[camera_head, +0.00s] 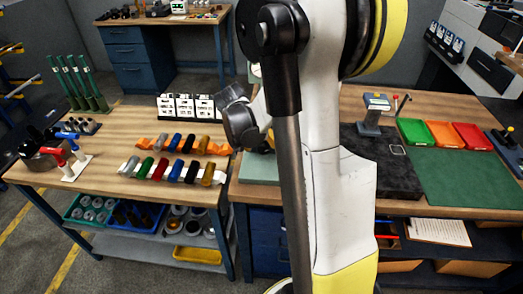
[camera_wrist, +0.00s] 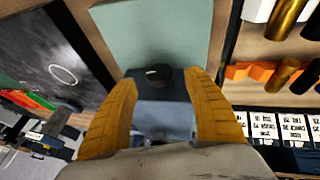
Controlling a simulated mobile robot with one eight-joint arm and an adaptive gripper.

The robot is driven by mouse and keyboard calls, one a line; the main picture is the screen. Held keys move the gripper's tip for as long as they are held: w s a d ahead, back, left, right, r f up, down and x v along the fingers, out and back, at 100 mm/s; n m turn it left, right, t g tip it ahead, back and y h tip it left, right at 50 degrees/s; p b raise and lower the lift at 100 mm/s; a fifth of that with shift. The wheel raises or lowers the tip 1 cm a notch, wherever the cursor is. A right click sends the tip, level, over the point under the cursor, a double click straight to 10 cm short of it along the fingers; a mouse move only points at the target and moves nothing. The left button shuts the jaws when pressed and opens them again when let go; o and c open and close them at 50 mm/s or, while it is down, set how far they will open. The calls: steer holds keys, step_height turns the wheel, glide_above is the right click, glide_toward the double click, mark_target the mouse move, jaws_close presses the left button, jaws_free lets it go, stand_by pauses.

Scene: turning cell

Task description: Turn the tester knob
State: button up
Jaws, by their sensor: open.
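The tester knob is a short black cylinder (camera_wrist: 159,75) in the wrist view, at the edge of a blue-grey tester body (camera_wrist: 163,118). My gripper (camera_wrist: 161,84) is open, with one yellow finger on each side of the knob. Gaps show between the fingers and the knob, and nothing is held. How far the fingertips are above or along the knob, I cannot tell. In the head view my arm hides the knob and most of the tester.
A pale green mat (camera_wrist: 155,30) lies beside the tester.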

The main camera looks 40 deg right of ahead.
mark_target(263, 147)
steer(key=shift+b+x, duration=0.3)
steer(key=shift+x, duration=1.4)
steer(key=shift+c, duration=0.3)
steer(key=c, duration=1.2)
steer(key=shift+s+t+y, duration=0.1)
steer(key=shift+t+y, duration=0.4)
steer(key=o, duration=1.3)
steer(key=shift+c, duration=0.2)
